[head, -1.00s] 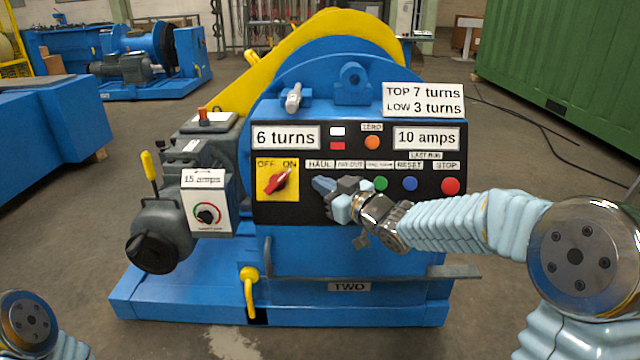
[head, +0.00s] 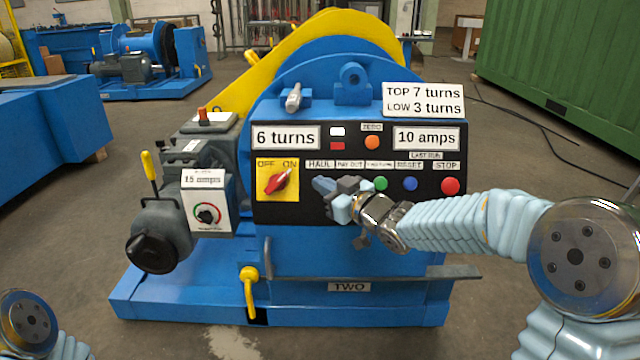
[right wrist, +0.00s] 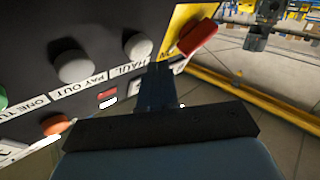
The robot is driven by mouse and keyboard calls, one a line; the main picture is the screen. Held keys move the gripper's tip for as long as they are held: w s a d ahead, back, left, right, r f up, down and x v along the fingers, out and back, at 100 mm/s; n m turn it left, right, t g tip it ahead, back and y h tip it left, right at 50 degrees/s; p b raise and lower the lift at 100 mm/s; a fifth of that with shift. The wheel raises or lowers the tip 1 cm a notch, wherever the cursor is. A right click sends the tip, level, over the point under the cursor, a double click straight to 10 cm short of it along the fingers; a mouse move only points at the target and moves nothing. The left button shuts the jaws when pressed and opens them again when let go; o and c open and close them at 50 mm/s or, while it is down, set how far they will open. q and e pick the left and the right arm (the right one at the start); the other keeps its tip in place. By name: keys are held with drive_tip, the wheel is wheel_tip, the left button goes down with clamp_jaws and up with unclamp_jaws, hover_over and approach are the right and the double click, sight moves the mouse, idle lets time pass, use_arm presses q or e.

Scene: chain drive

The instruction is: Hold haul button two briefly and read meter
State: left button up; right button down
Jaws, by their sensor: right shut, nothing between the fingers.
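The blue machine labelled TWO (head: 349,287) stands before me with a black control panel (head: 300,212). My right gripper (head: 318,184) is shut and empty, its tips at the panel below the HAUL label (head: 319,164). It hides the haul and pay-out buttons in the head view. In the right wrist view the grey haul button (right wrist: 138,45) shows beside the fingertips (right wrist: 158,70); I cannot tell whether they touch it. The left meter (head: 286,138) reads 6 turns; the last-run meter (head: 427,138) reads 10 amps. My left gripper is out of view.
Green (head: 380,183), blue (head: 410,184) and red STOP (head: 450,186) buttons lie right of the gripper. A red OFF/ON switch (head: 277,181) is to its left. A plate (head: 423,101) reads TOP 7 turns, LOW 3 turns. A rail (head: 400,273) juts out below.

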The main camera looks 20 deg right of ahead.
idle(0.5)
drive_tip(key=shift+w+d+f, duration=0.1)
drive_tip(key=shift+w+f, duration=0.1)
drive_tip(key=shift+w, duration=0.15)
drive_tip(key=shift+w+d+f, duration=0.15)
drive_tip(key=shift+w+f, duration=0.1)
drive_tip(key=shift+w, duration=0.2)
idle(2.0)
drive_tip(key=shift+s+r+b, duration=0.1)
drive_tip(key=shift+s+b, duration=0.05)
drive_tip(key=shift+b, duration=0.15)
idle(1.8)
drive_tip(key=shift+s+a+r, duration=0.25)
drive_tip(key=shift+s+r, duration=0.1)
drive_tip(key=shift+s, duration=0.3)
drive_tip(key=shift+s+a+r+b, duration=0.1)
drive_tip(key=shift+s+a+r, duration=0.2)
drive_tip(key=shift+s, duration=0.4)
drive_tip(key=shift+s+a+r+b, duration=0.15)
drive_tip(key=shift+s+r, duration=0.3)
drive_tip(key=shift+s, duration=0.3)
drive_tip(key=shift+s+a+r+b, duration=0.1)
drive_tip(key=shift+s+a+r, duration=0.2)
drive_tip(key=shift+s, duration=0.4)
drive_tip(key=shift+d, duration=0.1)
